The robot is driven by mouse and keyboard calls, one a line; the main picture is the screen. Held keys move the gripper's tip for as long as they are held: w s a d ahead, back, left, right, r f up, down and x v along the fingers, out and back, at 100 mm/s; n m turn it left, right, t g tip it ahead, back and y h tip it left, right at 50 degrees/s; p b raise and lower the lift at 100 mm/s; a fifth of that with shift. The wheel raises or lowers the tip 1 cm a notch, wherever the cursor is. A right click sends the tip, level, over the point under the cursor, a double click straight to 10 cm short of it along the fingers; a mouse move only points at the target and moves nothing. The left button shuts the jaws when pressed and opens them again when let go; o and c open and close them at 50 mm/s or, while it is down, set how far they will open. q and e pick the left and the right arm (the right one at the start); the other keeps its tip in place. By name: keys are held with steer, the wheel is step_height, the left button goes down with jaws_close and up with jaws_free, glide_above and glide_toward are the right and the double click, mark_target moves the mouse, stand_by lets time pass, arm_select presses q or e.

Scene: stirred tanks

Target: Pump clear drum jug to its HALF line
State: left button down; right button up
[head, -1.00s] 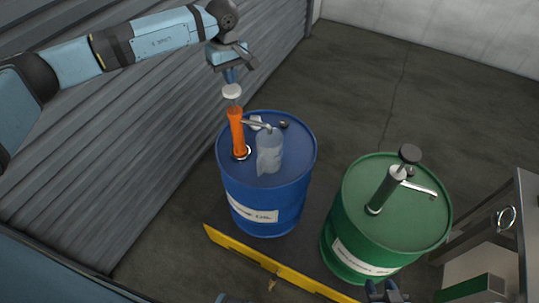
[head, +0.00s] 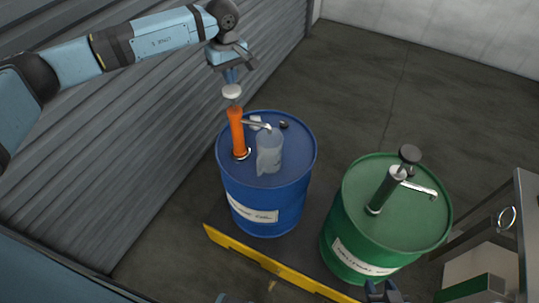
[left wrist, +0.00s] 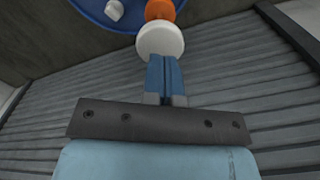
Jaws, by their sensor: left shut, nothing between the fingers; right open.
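A blue drum (head: 285,195) stands at the centre of the head view with an orange hand pump (head: 238,132) on its lid. The pump has a white knob (head: 232,92) on top and a spout reaching right. A clear jug (head: 269,154) stands upright on the lid under the spout; its level and HALF line cannot be read. My left gripper (head: 231,76) is shut and empty, pointing down just above the knob. In the left wrist view the fingertips (left wrist: 161,62) are at the white knob (left wrist: 160,40); contact is unclear. My right gripper (head: 384,292) is open at the bottom edge.
A green drum (head: 362,235) with a dark green pump (head: 386,190) stands to the right. A yellow bar (head: 250,256) runs in front of the drums. A grey shutter wall (head: 140,120) is at left. A metal cabinet (head: 510,240) stands at far right. The floor behind is clear.

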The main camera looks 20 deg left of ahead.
mark_target(232, 89)
arm_select(q)
steer(key=shift+f, duration=0.15)
arm_select(e)
steer(key=shift+f, duration=0.15)
arm_select(q)
steer(key=shift+f+b, duration=1.85)
steer(key=shift+f, duration=0.6)
steer(key=shift+f+b, duration=0.8)
steer(key=shift+f, duration=0.7)
steer(key=shift+r+p, duration=1.55)
steer(key=shift+r, duration=2.4)
arm_select(e)
steer(key=shift+w+a+f+m, duration=0.2)
steer(key=shift+w+f+m, duration=0.1)
steer(key=shift+f, duration=0.1)
